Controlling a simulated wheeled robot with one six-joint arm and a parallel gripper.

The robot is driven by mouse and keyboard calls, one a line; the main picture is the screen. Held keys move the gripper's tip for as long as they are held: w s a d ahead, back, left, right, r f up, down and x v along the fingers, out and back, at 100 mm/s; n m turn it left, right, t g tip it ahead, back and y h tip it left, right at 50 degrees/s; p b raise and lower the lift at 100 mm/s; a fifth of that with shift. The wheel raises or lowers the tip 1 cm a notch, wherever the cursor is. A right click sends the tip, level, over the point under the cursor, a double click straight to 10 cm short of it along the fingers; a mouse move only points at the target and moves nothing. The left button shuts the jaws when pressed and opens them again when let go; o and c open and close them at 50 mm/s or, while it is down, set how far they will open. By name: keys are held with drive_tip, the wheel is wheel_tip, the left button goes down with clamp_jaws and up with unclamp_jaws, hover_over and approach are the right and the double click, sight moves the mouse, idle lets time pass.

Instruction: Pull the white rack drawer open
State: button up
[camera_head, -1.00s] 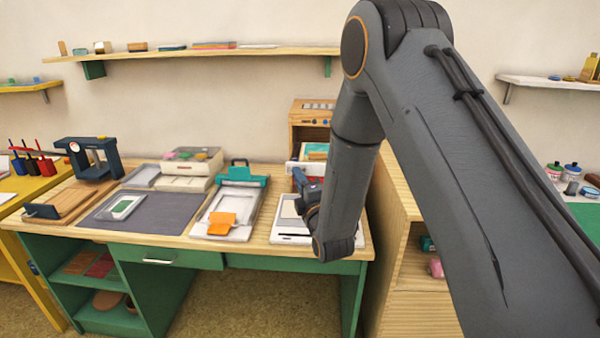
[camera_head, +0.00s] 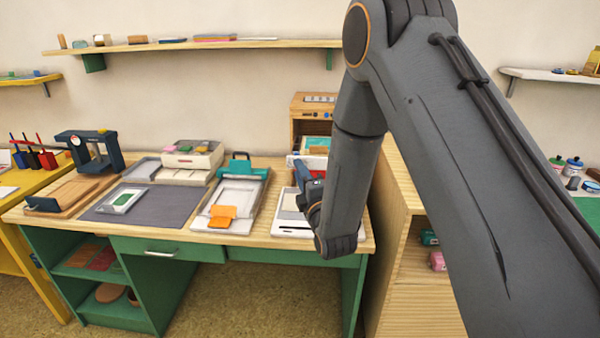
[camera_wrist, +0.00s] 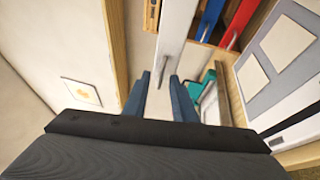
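The wooden rack (camera_head: 312,99) stands at the back right of the desk, its lower part partly behind my arm. The white drawer (camera_wrist: 178,28) shows in the wrist view as a long pale panel with a narrow end pointing at my gripper. My gripper (camera_wrist: 161,76) has two blue fingers spread apart, one on either side of that narrow end. I cannot tell whether they touch it. In the head view my gripper (camera_head: 303,180) is mostly hidden by the wrist, in front of the rack. How far the drawer stands out is unclear.
Blue (camera_wrist: 211,18) and red (camera_wrist: 237,20) drawers lie beside the white one. A white tray with pale cards (camera_head: 291,225) sits below my gripper. A teal clipboard-like press (camera_head: 243,172) and a dark mat (camera_head: 170,203) lie to the left. A wooden cabinet (camera_head: 402,200) stands right.

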drive_tip(key=b+v, duration=0.1)
drive_tip(key=v, duration=0.6)
drive_tip(key=s+d+f+m+g+h, duration=0.2)
drive_tip(key=d+f+m+g+h, duration=0.15)
drive_tip(key=d+m, duration=0.25)
drive_tip(key=s+d+f+m+g+h, duration=0.2)
drive_tip(key=d+f+m+g, duration=0.1)
drive_tip(key=d+m+g, duration=0.25)
drive_tip(key=s+d+m+g, duration=0.3)
drive_tip(key=s, duration=0.5)
drive_tip(key=s+d+m+g+h, duration=0.1)
drive_tip(key=s+d+m+g, duration=0.2)
drive_tip(key=s, duration=0.5)
drive_tip(key=s+d+r+m+g, duration=0.1)
drive_tip(key=s+d+m+g, duration=0.2)
drive_tip(key=s+m, duration=0.2)
drive_tip(key=s, duration=0.3)
drive_tip(key=shift+d, duration=0.15)
